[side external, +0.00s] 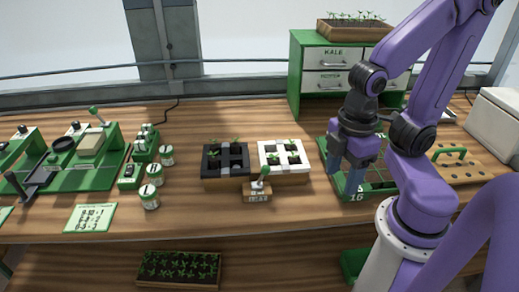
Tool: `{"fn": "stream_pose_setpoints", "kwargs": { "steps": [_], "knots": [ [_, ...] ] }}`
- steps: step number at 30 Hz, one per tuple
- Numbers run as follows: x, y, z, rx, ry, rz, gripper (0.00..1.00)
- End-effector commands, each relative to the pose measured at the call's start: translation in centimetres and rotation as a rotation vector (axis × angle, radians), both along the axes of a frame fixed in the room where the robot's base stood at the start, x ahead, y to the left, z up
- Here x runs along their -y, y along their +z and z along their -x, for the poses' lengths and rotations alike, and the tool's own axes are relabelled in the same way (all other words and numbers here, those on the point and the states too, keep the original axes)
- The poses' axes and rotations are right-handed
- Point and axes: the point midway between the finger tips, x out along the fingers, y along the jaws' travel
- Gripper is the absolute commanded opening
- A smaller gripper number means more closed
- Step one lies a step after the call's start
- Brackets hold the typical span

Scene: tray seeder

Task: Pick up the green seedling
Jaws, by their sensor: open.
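Small green seedlings show in two small trays near the middle of the bench. I cannot tell which one is the green seedling of the task. My gripper (346,190) is open and points down over the left part of a green tray marked 16 (335,186), right of the white tray. I see nothing between its fingers, and it partly hides the green tray.
A green-knobbed lever (258,194) stands in front of the two trays. Several small jars (149,196) and a green seeder machine (90,165) are at the left. A green drawer cabinet (311,70) stands behind. A wooden holed board (465,170) lies right.

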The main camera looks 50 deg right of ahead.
Motion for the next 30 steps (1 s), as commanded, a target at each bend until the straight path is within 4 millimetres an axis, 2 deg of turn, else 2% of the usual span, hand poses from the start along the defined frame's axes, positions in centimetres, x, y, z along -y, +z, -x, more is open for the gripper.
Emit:
{"fn": "stream_pose_setpoints", "kwargs": {
  "steps": [5,12,18,25,30],
  "knots": [
    [-1.1,0.7,-2.2,0.003,-0.145,0.002,0.58],
    [-3.4,2.5,-9.0,0.012,-0.596,0.012,0.58],
    [-4.3,3.8,-15.1,0.024,-0.991,0.017,0.58],
    [-3.9,4.9,-22.2,0.044,-1.446,0.022,0.58],
    [-2.6,5.5,-27.0,0.063,-1.785,0.024,0.58]
  ]
}}
